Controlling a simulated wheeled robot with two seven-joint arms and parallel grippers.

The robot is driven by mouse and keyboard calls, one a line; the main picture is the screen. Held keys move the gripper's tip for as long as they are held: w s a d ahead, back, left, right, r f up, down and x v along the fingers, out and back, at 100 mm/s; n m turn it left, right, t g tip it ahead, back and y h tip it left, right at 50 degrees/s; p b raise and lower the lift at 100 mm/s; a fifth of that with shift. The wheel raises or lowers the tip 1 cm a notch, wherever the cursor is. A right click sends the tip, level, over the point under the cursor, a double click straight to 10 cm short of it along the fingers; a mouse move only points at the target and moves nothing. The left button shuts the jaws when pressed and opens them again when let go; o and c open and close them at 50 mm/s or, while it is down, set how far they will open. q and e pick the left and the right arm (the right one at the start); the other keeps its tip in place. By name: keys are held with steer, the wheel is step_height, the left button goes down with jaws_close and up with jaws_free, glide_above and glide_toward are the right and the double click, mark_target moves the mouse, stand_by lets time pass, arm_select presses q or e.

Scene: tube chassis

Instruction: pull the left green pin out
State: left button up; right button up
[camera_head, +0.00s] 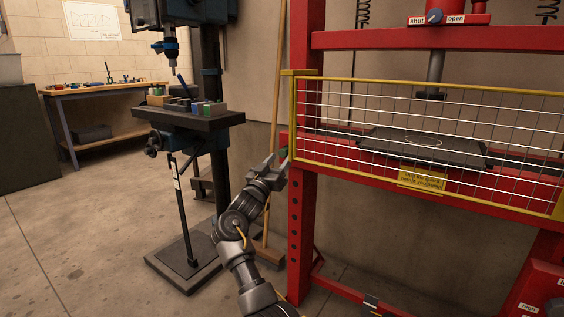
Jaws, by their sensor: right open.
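A small green part, which looks like the left green pin (284,153), shows at the left post of the red press (303,220), beside the lower left corner of the yellow guard. It is small and partly hidden. My right gripper (279,165) is open at the left side of that post, with its fingers close to the green part. I cannot tell whether they touch it. My left gripper is not in view.
The yellow-framed mesh guard (430,84) covers the press front, with a dark plate (380,144) behind it. A drill press table (215,122) with coloured blocks stands left. A broom (273,120) leans behind my right arm. Floor at left is clear.

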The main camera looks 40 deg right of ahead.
steer(key=shift+x, duration=1.15)
jaws_close()
